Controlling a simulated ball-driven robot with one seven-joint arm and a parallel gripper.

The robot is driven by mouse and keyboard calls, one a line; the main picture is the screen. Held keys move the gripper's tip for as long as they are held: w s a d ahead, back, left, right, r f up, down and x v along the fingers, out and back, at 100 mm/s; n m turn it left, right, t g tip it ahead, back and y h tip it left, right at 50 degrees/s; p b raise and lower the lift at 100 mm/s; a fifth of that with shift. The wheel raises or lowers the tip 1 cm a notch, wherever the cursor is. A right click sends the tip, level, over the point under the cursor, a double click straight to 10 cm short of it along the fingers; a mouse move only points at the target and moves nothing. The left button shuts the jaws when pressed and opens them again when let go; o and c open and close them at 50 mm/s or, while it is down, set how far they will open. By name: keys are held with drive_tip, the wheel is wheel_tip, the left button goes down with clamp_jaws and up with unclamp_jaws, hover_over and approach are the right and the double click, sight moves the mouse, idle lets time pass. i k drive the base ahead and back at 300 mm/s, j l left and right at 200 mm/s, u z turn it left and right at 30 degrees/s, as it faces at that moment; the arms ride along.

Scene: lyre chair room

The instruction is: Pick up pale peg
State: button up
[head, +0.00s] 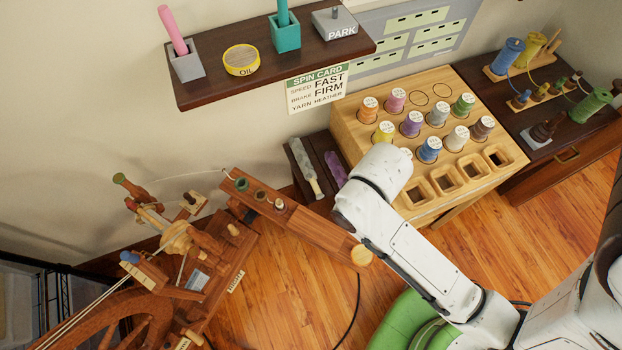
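A small pale peg-like piece (279,204) sits at the end of a short row on the tilted wooden bar (310,222), beside a dark one (260,195) and a green one (241,184). A larger pale round knob (361,255) is at the bar's lower right end. I cannot tell for certain which is the pale peg. My white arm reaches from the lower right to in front of the spool rack, apart from the small pale piece. My gripper is hidden behind the arm's end, so its opening and any contents cannot be seen.
A wooden spool rack (352,125) holds several coloured spools behind my arm. A spinning wheel (150,315) stands at lower left. A dark shelf (210,92) overhangs at the top. A green round seat (405,320) is at the bottom. Floor (290,290) shows between them.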

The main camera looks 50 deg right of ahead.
sight(279, 202)
drive_tip(key=k+l, duration=0.2)
drive_tip(key=k, duration=0.7)
drive_tip(key=i+l+u, duration=0.1)
drive_tip(key=i, duration=0.4)
drive_tip(key=i+l+u, duration=0.1)
drive_tip(key=i+l, duration=0.25)
drive_tip(key=i, duration=0.2)
